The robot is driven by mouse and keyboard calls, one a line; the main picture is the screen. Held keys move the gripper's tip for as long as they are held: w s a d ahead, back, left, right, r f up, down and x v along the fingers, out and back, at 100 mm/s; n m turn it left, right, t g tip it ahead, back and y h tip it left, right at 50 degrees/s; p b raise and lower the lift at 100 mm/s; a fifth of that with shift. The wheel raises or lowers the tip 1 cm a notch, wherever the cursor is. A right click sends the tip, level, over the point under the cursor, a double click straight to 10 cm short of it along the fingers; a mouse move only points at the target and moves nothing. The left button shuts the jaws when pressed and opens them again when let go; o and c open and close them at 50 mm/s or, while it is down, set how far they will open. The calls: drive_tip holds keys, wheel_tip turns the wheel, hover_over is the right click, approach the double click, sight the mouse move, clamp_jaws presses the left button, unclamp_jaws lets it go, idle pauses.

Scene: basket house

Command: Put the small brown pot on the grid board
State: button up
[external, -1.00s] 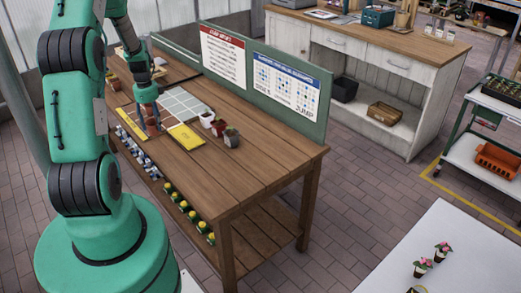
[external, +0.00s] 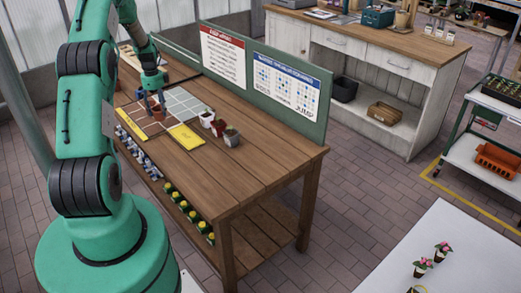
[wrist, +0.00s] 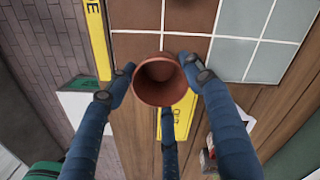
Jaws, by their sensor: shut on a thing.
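The small brown pot (wrist: 160,82) is held between my gripper's blue fingers in the wrist view, with its round opening facing the camera. My gripper (external: 156,102) is shut on it, over the near brown part of the grid board. The grid board (external: 187,98) lies on the wooden table, with brown cells near and pale grey-green cells beyond. Its cells (wrist: 235,48) also show past the pot in the wrist view. Whether the pot touches the board is not clear.
Yellow strips (external: 187,136) border the grid board. Several small potted plants (external: 218,127) stand just right of it, near the green backboard (external: 290,90) with posters. Several bottles (external: 190,207) stand on the shelf below. The table's right part is bare.

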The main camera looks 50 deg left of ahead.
drive_tip(key=shift+w+a+f, duration=0.1)
drive_tip(key=shift+w+a, duration=0.5)
drive_tip(key=shift+a, duration=0.25)
drive_tip(key=shift+f, duration=1.75)
drive_tip(key=shift+f, duration=0.1)
drive_tip(key=o, duration=0.9)
drive_tip(key=shift+o, duration=0.2)
wheel_tip(320, 180, up, 12)
